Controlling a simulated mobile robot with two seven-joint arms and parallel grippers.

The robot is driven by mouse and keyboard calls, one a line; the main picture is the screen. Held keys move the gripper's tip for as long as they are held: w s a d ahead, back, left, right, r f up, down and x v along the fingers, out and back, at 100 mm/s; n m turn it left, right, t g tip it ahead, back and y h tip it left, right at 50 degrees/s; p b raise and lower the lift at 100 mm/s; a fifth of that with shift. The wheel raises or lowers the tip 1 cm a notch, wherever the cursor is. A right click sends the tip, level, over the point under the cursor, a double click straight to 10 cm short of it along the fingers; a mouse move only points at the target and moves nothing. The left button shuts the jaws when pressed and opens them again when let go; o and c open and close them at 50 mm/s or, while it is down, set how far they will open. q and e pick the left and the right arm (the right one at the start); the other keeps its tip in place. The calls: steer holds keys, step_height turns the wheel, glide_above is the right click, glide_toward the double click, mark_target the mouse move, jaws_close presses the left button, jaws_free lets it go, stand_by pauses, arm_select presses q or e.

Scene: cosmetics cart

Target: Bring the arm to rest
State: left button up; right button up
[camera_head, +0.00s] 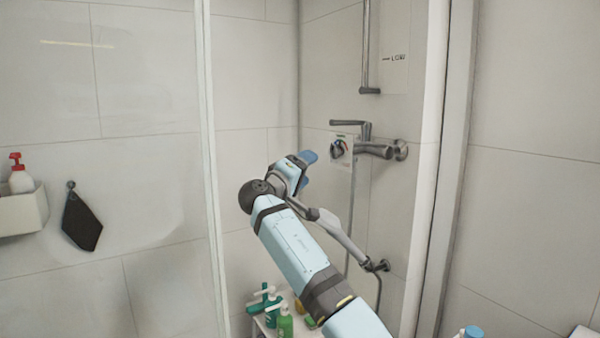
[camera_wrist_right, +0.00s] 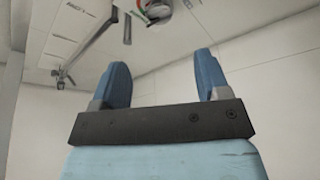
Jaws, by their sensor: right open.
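My right arm (camera_head: 295,245) reaches up and away from the lower right in the head view. Its gripper (camera_head: 308,160) is in front of the shower corner, beside the grey shower mixer (camera_head: 375,150). In the right wrist view the two blue fingers of the gripper (camera_wrist_right: 162,80) stand wide apart with nothing between them. The gripper is open and empty. Whether it is near or well short of the mixer is hard to tell. My left gripper is not in view.
A cart (camera_head: 262,329) with several green bottles (camera_head: 284,322) stands below my arm. A white wall box (camera_head: 22,212) holds a red-topped bottle (camera_head: 20,175). A dark cloth (camera_head: 81,222) hangs beside it. A glass panel edge (camera_head: 210,150) and a white frame (camera_head: 432,150) flank the shower.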

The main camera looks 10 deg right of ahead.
steer(key=shift+v, duration=0.95)
